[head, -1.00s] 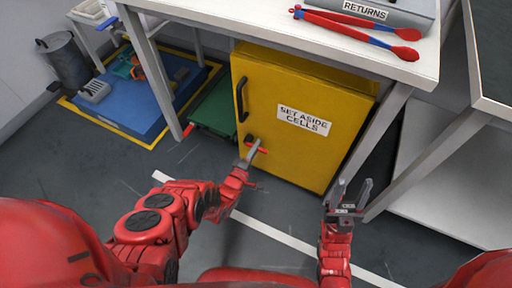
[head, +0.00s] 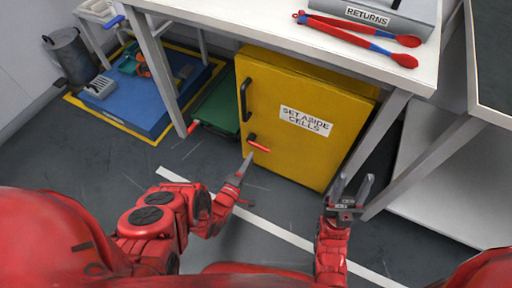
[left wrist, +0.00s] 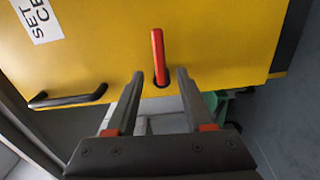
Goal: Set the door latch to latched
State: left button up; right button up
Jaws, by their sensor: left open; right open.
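The yellow cabinet (head: 300,155) stands under the bench with its door shut, labelled "SET ASIDE CELLS". The door latch (head: 259,146) is a red lever on a dark pivot, low on the door below the black handle (head: 244,100). In the head view the lever points right and slightly down. In the left wrist view the latch (left wrist: 158,55) lies ahead, between the lines of the fingertips. My left gripper (head: 244,168) is open and empty, just short of the latch and apart from it. My right gripper (head: 350,188) is open and empty, in front of the cabinet's lower right.
The white bench (head: 200,22) overhangs the cabinet, with a leg on each side. A grey RETURNS box (head: 385,12) and red-blue tools (head: 360,32) lie on top. A green crate (head: 216,112) is left of the cabinet. The floor in front is clear.

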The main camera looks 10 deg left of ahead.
pick_arm(q)
jog(key=p+v, duration=0.2)
jog(key=v, duration=0.7)
jog(key=shift+s, duration=0.25)
